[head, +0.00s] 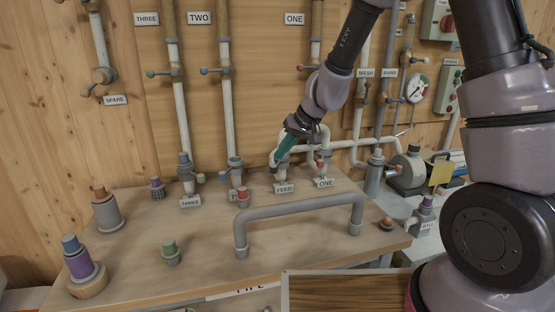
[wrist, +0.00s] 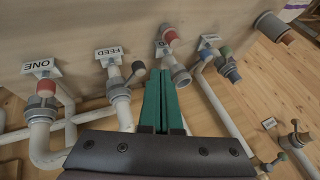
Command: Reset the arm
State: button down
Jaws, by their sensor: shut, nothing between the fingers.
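My gripper (head: 285,147) is raised over the back of the workbench, just above the FEED and ONE pipe fittings in the head view. Its green fingers (wrist: 162,105) lie side by side in the wrist view, shut and empty. My arm comes down from the upper right. The FEED label (head: 284,188) and the ONE label (head: 324,183) stand just below the gripper. In the wrist view the FEED fitting (wrist: 117,88) is left of the fingers. A red-capped fitting (wrist: 171,40) is just beyond the fingertips. I cannot tell whether the fingers touch anything.
A grey bent pipe (head: 300,206) arches over the front of the bench (head: 205,262). Capped fittings, such as the purple one (head: 85,265) and the green one (head: 171,252), stand at left. Upright pipes line the wooden wall. A motor (head: 408,168) stands at right.

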jog(key=shift+s+r, duration=0.3)
jog(key=shift+r, duration=0.1)
jog(key=shift+d+r, duration=0.1)
